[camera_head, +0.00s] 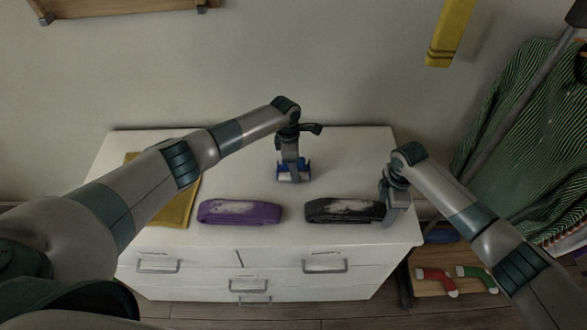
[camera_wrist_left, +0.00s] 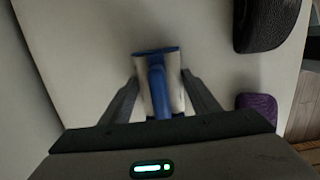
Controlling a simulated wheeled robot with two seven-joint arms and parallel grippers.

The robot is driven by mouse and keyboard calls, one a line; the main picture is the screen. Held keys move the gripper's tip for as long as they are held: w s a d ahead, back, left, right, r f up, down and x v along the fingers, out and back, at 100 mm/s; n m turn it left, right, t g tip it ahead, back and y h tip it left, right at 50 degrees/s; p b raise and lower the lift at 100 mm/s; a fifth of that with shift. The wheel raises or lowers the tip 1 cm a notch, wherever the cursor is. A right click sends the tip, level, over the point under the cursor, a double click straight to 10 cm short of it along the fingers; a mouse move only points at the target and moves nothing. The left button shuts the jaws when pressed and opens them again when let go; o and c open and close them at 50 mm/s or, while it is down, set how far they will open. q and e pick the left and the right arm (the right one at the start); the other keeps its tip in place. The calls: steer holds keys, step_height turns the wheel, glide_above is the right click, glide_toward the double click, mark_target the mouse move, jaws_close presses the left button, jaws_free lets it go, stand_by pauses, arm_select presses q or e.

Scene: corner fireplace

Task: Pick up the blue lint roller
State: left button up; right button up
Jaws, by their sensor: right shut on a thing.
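The blue lint roller (camera_head: 291,176) lies on the white dresser top, partly hidden by my left gripper (camera_head: 291,168). The left wrist view shows its blue handle (camera_wrist_left: 158,90) and pale roller head between two dark fingers (camera_wrist_left: 160,98). These fingers stand apart, with gaps on both sides of the roller, so the left gripper looks open around it. My right gripper (camera_head: 393,212) is at the right end of a long black item (camera_head: 340,211) with a whitish patch and is shut on it. The item appears to lie on the dresser top.
A purple item (camera_head: 240,212) lies on the dresser (camera_head: 340,150) at front left, with a yellow cloth (camera_head: 178,205) farther left. The dresser's back right is clear. A low wooden stand (camera_head: 440,288) with red and green socks is at right, below striped green cloth (camera_head: 525,130).

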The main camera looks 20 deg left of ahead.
arm_select(q)
steer(key=shift+r, duration=0.1)
step_height(320, 180, up, 10)
steer(key=shift+f, duration=0.1)
stand_by(0.7)
stand_by(1.1)
arm_select(e)
steer(key=o, duration=1)
steer(key=shift+c, duration=0.2)
steer(key=o, duration=0.6)
steer(key=shift+c, duration=0.2)
steer(key=shift+r, duration=0.1)
